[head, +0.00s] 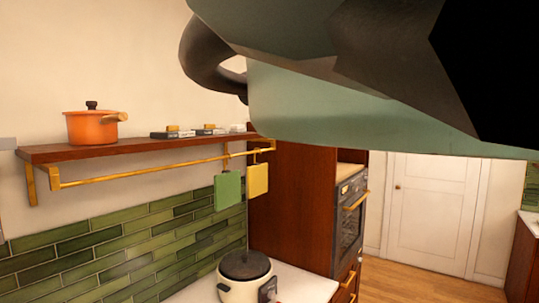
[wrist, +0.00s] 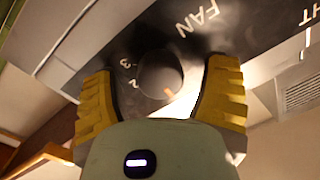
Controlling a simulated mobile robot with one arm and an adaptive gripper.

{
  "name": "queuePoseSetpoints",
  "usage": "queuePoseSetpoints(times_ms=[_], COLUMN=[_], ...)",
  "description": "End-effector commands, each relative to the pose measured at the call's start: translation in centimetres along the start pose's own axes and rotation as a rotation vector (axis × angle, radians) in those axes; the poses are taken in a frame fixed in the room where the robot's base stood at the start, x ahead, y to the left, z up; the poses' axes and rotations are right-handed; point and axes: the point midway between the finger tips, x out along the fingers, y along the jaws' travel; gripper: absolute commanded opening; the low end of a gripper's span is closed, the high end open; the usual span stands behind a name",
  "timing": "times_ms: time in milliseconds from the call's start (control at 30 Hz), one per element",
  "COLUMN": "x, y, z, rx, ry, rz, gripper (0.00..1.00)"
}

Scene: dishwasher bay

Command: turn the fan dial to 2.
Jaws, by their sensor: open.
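The fan dial (wrist: 160,75) is a round dark knob on a dark panel (wrist: 70,52), with the word FAN printed near it. The digits 2 and 3 show to its left in the wrist view. A small orange mark shows on the lower right of the dial. My gripper (wrist: 162,68) is open, with one yellow finger on each side of the dial. Gaps show between the fingers and the dial. The dial and gripper cannot be made out in the head view, where my pale green arm covers the top right.
A wooden shelf (head: 150,145) holds an orange pot (head: 91,126). A green board (head: 227,190) and a yellow board (head: 258,180) hang from its rail. A rice cooker (head: 245,285) stands on the counter below. An oven (head: 350,215) and white door (head: 430,205) are to the right.

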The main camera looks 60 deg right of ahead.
Motion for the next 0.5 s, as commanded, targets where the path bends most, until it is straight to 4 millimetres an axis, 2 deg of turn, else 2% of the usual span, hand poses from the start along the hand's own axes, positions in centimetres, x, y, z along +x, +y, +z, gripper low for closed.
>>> queuePoseSetpoints(times_ms=[267,500], x=[0.0,0.0], y=[0.12,0.05], z=[-0.08,-0.06], rx=[0.0,0.0], ry=[0.002,0.001], rz=[0.002,0.001], gripper=[0.76,0.51])
